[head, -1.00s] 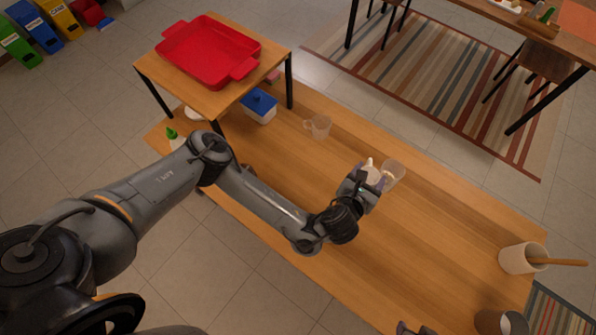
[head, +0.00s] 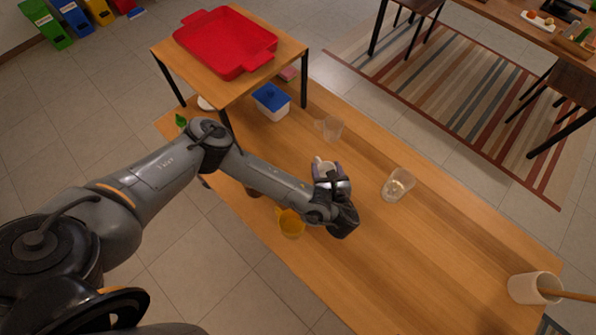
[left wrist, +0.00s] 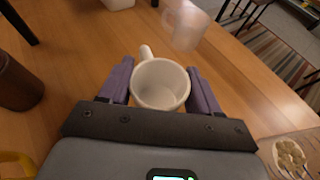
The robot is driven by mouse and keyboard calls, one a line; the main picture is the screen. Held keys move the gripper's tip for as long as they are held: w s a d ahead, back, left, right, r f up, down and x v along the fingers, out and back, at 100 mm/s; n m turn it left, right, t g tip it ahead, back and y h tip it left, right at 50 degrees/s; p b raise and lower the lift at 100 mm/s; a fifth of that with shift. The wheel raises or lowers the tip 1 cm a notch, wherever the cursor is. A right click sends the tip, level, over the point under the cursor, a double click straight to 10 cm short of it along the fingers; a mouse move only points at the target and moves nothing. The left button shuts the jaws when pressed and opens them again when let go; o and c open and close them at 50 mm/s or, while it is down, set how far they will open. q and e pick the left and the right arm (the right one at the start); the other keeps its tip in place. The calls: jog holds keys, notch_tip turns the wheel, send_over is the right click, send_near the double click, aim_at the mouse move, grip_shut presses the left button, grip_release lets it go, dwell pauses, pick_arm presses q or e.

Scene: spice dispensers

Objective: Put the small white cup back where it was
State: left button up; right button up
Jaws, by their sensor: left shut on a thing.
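My left gripper (head: 330,178) is shut on the small white cup (head: 321,164) and holds it over the middle of the wooden table. In the left wrist view the white cup (left wrist: 160,84) sits between the purple fingers, with its handle pointing away from the gripper. The cup looks roughly upright, and its visible inside looks empty. Its height above the table is hard to tell. A clear glass (head: 398,184) with pale pieces in its bottom stands to the right of the gripper. My right gripper is out of view.
An empty clear mug (head: 332,129) stands just beyond the cup. A yellow cup (head: 290,223) is at the near edge, beside a brown container (left wrist: 17,82). A blue-lidded box (head: 271,101) stands by the raised shelf with the red tray (head: 225,42). The table's right part is mostly clear.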

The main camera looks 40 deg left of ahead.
pick_arm(q)
jog(key=a+n+g+b, duration=0.1)
jog(key=a, duration=0.2)
jog(key=s+a+f+n+g+y+b, duration=0.1)
jog(key=a, duration=0.2)
jog(key=a+n+g+y+b, duration=0.1)
jog(key=a, duration=0.3)
jog(key=shift+s+f+b, duration=0.4)
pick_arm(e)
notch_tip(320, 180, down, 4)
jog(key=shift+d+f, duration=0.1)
pick_arm(q)
jog(key=shift+f, duration=2.45)
jog(key=o, duration=1.3)
